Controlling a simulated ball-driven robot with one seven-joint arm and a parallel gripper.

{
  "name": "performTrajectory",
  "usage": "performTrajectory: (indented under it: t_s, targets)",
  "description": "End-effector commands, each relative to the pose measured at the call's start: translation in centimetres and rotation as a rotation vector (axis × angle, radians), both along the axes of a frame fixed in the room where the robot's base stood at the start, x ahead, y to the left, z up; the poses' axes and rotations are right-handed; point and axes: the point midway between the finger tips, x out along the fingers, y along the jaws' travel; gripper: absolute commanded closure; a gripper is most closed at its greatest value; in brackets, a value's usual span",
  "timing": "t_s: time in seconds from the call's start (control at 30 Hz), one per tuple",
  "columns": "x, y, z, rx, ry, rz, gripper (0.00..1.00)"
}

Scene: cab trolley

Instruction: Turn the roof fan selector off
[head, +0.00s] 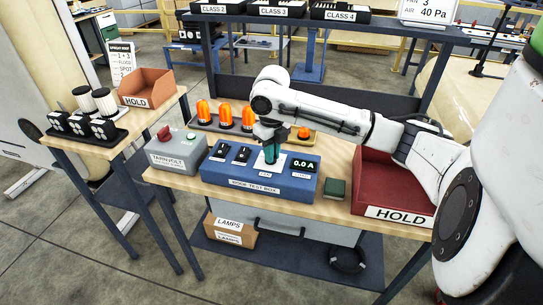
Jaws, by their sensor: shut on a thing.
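A blue test box (228,186) stands on the wooden trolley top, with "TEST BOX" in its front label. My gripper (271,157) points down at the face between the switches and the display, above a small label that seems to read FAN. It is shut on the fan selector, which the fingers mostly hide. I cannot tell the selector's position.
Orange beacons (203,112) stand behind the box on a tray. A grey box with a red knob (176,152) is at left, a small green block (335,188) and a red HOLD bin (393,183) at right. My arm passes over the back right of the trolley.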

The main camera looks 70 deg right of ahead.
Motion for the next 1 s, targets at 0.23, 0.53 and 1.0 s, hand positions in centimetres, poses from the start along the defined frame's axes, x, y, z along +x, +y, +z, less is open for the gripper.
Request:
performTrajectory:
  t_s: [0.23,0.53,1.0]
  targets:
    - [0.02,-0.13,0.00,-0.002,-0.002,0.132,1.00]
    - [0.01,-0.15,0.08,-0.002,-0.002,0.197,1.00]
    - [0.00,-0.16,0.12,-0.002,-0.002,0.203,0.81]
